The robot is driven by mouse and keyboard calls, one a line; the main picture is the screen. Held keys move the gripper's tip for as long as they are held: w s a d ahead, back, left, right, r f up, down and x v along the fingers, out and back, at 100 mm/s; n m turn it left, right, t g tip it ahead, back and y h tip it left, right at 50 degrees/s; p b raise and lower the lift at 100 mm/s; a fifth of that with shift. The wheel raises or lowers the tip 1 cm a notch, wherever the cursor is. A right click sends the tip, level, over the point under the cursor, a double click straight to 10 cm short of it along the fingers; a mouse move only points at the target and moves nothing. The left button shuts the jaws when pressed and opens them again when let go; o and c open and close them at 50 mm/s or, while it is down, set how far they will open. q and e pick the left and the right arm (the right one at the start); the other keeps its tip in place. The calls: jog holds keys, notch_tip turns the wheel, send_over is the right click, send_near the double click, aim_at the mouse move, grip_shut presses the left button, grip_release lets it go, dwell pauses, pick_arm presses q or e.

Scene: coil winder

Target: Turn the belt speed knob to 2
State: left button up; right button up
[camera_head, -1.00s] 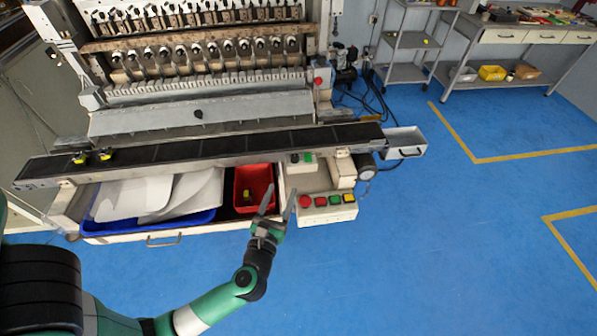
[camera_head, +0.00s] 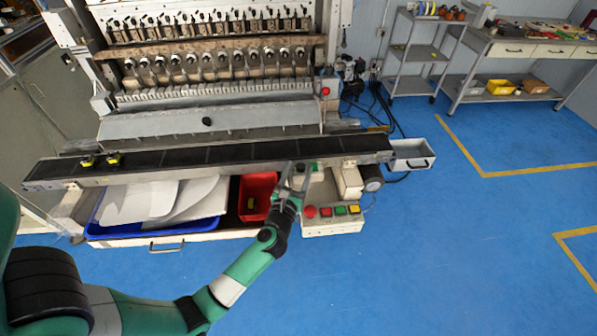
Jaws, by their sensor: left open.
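My left gripper (camera_head: 296,176) is open at the front of the coil winder, its two fingers pointing up toward the conveyor belt (camera_head: 225,153). Its fingertips are at the small control box (camera_head: 318,174) below the belt's front edge. The box has a green part on its top. The belt speed knob cannot be made out; the fingers cover the left part of the box. I cannot tell whether the fingers touch anything. My right gripper is out of view.
A button panel (camera_head: 332,228) with red, green and yellow buttons is just right of my gripper. A red bin (camera_head: 262,183) and a blue tray (camera_head: 95,229) of white sheets sit in the open drawer. Blue floor (camera_head: 450,270) is free at the right.

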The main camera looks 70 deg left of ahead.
pick_arm(q)
grip_shut()
jog(key=shift+d, duration=0.1)
jog(key=n+g+y+b, duration=0.2)
jog(key=shift+w+d+f+g+b, duration=0.15)
jog(key=shift+w+g+b, duration=0.15)
jog(key=shift+g, duration=0.1)
jog(key=n+g+b, duration=0.2)
jog(key=g+b, duration=0.1)
jog(key=n+g+y+b, duration=0.1)
jog(key=n+g+b, duration=0.1)
jog(key=g+b, duration=0.1)
jog(key=w+n+g+y+b, duration=0.1)
jog(key=n+g+b, duration=0.1)
jog(key=b, duration=0.1)
jog(key=shift+d+f+g+b, duration=0.1)
jog(key=shift+f+g+b, duration=0.05)
jog(key=shift+g+b, duration=0.25)
jog(key=shift+r+n+g+b, duration=0.3)
jog(key=shift+n+g+b, duration=0.2)
jog(key=shift+g+b, duration=0.3)
grip_release()
